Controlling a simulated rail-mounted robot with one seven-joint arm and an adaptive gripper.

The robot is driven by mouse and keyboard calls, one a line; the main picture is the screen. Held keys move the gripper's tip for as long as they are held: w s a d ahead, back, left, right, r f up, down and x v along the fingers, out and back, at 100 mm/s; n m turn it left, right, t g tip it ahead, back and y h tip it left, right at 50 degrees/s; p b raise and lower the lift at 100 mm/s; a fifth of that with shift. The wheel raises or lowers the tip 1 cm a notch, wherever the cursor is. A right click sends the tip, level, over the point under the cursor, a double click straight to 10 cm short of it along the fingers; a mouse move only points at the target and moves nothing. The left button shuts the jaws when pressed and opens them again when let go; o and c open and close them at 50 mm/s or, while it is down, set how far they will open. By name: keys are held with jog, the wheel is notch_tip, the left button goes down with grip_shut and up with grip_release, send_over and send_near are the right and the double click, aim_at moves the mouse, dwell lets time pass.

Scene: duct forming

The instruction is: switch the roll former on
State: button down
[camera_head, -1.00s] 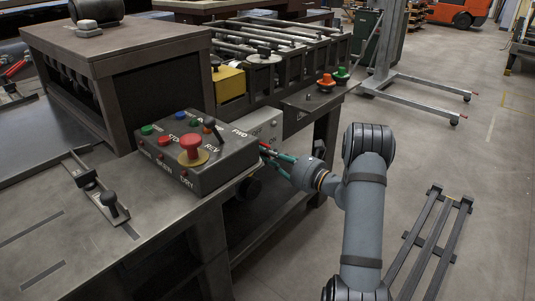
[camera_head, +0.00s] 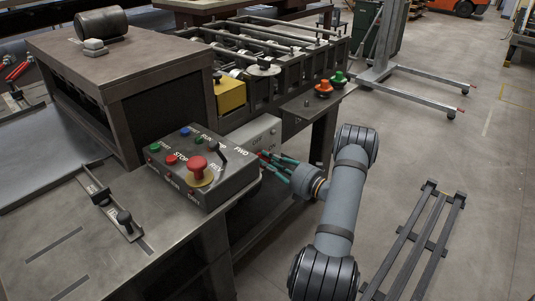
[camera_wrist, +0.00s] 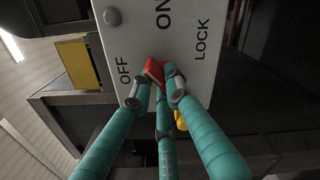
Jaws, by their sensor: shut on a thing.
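The light grey switch box (camera_head: 262,131) is fixed on the side of the machine, right of the control box. In the wrist view its face (camera_wrist: 190,25) carries the words OFF at left, ON at top and LOCK at right. A red handle (camera_wrist: 153,70) sits below and between these words. My gripper (camera_head: 266,161) has teal fingers; in the wrist view the fingertips (camera_wrist: 157,84) are shut on the red handle. The fingers hide part of the handle, so its exact setting is unclear. A yellow piece (camera_wrist: 181,121) shows behind the right finger.
A control box (camera_head: 203,180) with a red mushroom button (camera_head: 198,164) and a lever stands on the bench left of my gripper. Orange (camera_head: 324,87) and green (camera_head: 338,77) knobs sit on the ledge beyond. A dark rack (camera_head: 420,240) lies on the floor at right.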

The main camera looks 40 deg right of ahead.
jog(key=m+p, duration=0.3)
jog(key=m, duration=0.1)
jog(key=shift+r, duration=0.1)
jog(key=shift+d+m+p, duration=0.15)
jog(key=shift+m+p, duration=0.5)
jog(key=shift+m, duration=1.15)
jog(key=c, duration=1.7)
grip_release()
jog(key=s, duration=0.4)
jog(key=s+d, duration=0.1)
jog(key=s, duration=0.3)
jog(key=s+d, duration=0.1)
jog(key=s, duration=0.2)
jog(key=shift+s+d, duration=0.15)
jog(key=shift+s, duration=0.25)
